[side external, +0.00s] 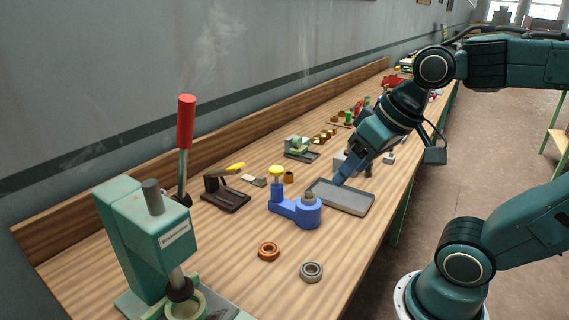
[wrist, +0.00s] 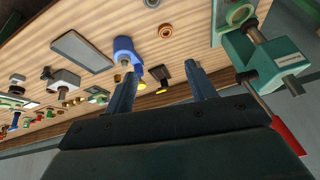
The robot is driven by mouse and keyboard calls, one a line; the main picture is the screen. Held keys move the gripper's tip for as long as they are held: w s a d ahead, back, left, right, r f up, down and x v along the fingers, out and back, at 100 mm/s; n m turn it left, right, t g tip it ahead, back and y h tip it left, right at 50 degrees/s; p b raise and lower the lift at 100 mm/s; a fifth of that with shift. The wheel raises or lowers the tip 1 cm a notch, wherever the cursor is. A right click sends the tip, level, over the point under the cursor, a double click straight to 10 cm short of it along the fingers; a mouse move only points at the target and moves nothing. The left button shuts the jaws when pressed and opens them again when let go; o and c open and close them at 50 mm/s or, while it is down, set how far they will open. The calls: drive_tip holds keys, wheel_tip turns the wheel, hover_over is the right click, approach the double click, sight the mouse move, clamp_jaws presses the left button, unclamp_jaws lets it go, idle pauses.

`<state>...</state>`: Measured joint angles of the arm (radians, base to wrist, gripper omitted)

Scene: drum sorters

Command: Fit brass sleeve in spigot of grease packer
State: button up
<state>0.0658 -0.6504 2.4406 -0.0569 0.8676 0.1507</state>
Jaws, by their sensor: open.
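The brass sleeve looks to be the small brass ring (side external: 289,177) standing on the bench behind the blue fixture; a brass ring also shows in the wrist view (wrist: 117,78). The grease packer is most likely that blue fixture (side external: 297,211), with a yellow knob on a post and a grey upright spigot (side external: 309,196) on its round end. The fixture shows in the wrist view (wrist: 124,46). My gripper (side external: 340,180) is open and appears above the bench near the grey tray. In the wrist view, its two fingers (wrist: 161,90) are apart with nothing between them.
The grey tray (side external: 347,209) lies right of the blue fixture. A copper-coloured ring (side external: 268,250) and a steel ring (side external: 311,271) lie in front. A green press (side external: 150,240) with a red lever stands front left. A black stand (side external: 226,199) with a yellow handle is behind.

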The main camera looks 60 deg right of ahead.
drive_tip(key=w+d+f+m+y, duration=0.1)
drive_tip(key=w+d+m, duration=0.55)
drive_tip(key=w, duration=0.25)
drive_tip(key=w+d+f+m+y, duration=0.1)
drive_tip(key=w+d+f+m, duration=0.1)
drive_tip(key=w+d+m, duration=0.5)
drive_tip(key=w+d+f+m, duration=0.6)
drive_tip(key=w+d+m, duration=0.1)
drive_tip(key=d+m, duration=0.1)
drive_tip(key=m+t+y, duration=0.2)
drive_tip(key=m+t, duration=0.1)
drive_tip(key=m, duration=0.5)
approach(289, 177)
wheel_tip(289, 177, up, 4)
drive_tip(key=s+d, duration=0.1)
drive_tip(key=d, duration=0.1)
drive_tip(key=shift+f, duration=0.25)
drive_tip(key=shift+f, duration=0.1)
drive_tip(key=shift+h, duration=0.3)
drive_tip(key=shift+x, duration=4.15)
drive_tip(key=shift+a+f, duration=0.1)
